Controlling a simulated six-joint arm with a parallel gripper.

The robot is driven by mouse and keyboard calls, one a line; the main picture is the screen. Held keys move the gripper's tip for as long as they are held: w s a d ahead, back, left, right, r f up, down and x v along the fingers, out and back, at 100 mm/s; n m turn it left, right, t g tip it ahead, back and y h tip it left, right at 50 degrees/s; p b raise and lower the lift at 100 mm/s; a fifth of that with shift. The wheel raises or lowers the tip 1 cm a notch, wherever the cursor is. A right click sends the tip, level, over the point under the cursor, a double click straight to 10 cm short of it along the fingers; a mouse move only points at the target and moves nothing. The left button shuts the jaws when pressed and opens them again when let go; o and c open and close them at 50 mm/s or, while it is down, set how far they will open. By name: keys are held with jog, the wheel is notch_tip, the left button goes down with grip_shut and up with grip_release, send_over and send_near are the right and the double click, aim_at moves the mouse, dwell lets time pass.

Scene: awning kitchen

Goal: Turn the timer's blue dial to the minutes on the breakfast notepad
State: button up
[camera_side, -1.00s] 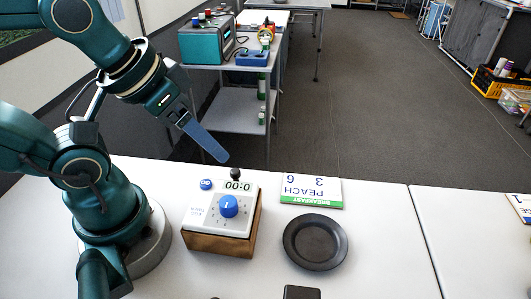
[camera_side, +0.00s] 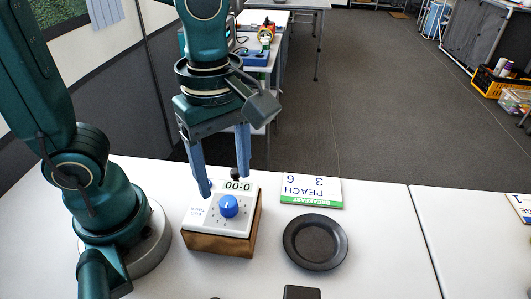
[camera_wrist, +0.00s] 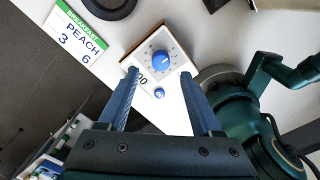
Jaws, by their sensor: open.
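The white timer (camera_side: 211,228) sits on a wooden block (camera_side: 222,244) on the white table, its display reading 0:00. Its blue dial (camera_side: 228,206) has a pale pointer mark and also shows in the wrist view (camera_wrist: 161,62). My gripper (camera_side: 225,185) points down above the timer's far half, fingers wide apart and empty.
A black plate (camera_side: 315,242) lies right of the timer. A dark object (camera_side: 301,292) is at the near edge. A small black knob (camera_side: 236,174) stands at the timer's far side, near my right finger. Another card (camera_side: 521,206) lies far right. The table between is clear.

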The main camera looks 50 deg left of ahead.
aim_at(228, 201)
jog(key=shift+f, duration=2.55)
grip_shut()
